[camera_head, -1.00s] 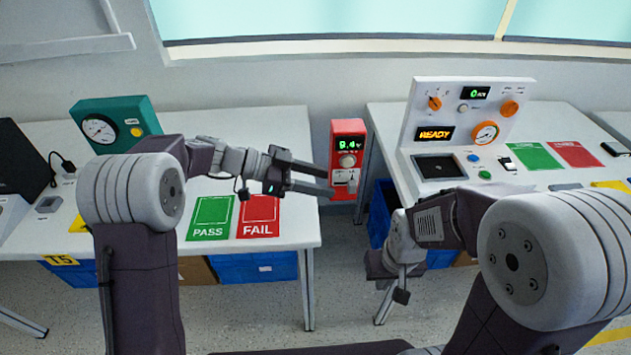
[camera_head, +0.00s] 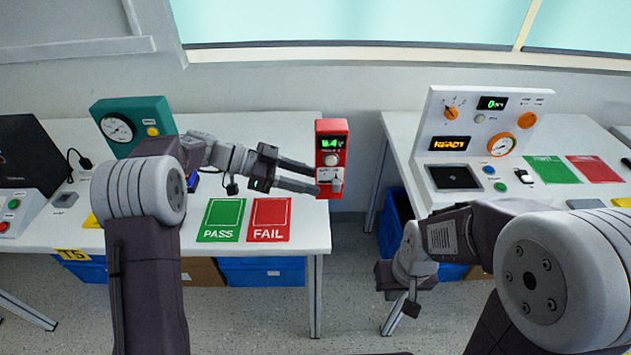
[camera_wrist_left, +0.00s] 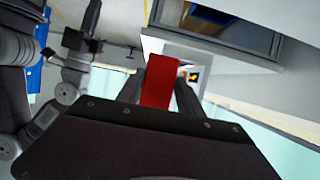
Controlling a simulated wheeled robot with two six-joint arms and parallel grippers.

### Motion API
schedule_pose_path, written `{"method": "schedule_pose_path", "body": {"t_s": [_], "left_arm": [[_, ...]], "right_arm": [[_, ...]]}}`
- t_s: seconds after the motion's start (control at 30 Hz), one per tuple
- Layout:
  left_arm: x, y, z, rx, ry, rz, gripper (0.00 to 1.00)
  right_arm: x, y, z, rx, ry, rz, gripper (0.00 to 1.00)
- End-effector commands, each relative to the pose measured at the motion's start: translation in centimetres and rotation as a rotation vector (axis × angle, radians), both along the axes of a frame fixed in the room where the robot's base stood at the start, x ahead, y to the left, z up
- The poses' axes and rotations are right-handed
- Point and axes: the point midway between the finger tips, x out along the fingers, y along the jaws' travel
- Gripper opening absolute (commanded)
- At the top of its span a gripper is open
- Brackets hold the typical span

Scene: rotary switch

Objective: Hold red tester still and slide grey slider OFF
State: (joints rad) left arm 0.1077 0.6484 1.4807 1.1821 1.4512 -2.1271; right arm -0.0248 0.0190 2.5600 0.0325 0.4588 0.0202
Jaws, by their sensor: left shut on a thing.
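The red tester (camera_head: 330,133) is held upright in the air by my left gripper (camera_head: 316,181), off the right edge of the left table. Its front shows a green-lit display, a round knob and, below it, a pale panel with the grey slider (camera_head: 337,181). The slider's exact position is too small to tell. In the left wrist view the red tester (camera_wrist_left: 160,80) sits between both fingers. My right gripper (camera_head: 405,285) hangs low between the two tables, apart from the tester; its fingers are too unclear to judge.
The left table (camera_head: 300,215) bears a green PASS card (camera_head: 221,219), a red FAIL card (camera_head: 269,219) and a teal gauge box (camera_head: 135,122). The right table carries a white instrument panel (camera_head: 480,130). Blue bins stand below. A gap separates the tables.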

Motion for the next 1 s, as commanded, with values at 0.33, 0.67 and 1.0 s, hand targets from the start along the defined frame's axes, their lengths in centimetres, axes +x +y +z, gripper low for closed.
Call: {"method": "schedule_pose_path", "body": {"t_s": [0.33, 0.67, 1.0], "left_arm": [[1.0, 2.3, 0.0, -0.001, 0.000, 0.000, 0.00], [2.0, 4.5, 0.1, -0.001, 0.000, 0.000, 0.00], [2.2, 4.9, 0.1, -0.001, -0.001, -0.001, 0.00]], "right_arm": [[0.0, 0.0, 0.3, 0.000, 0.000, 0.000, 0.00], [0.0, 0.0, 0.8, 0.000, 0.000, 0.000, 0.00], [0.0, 0.0, 0.9, 0.000, 0.000, 0.000, 0.00]]}}
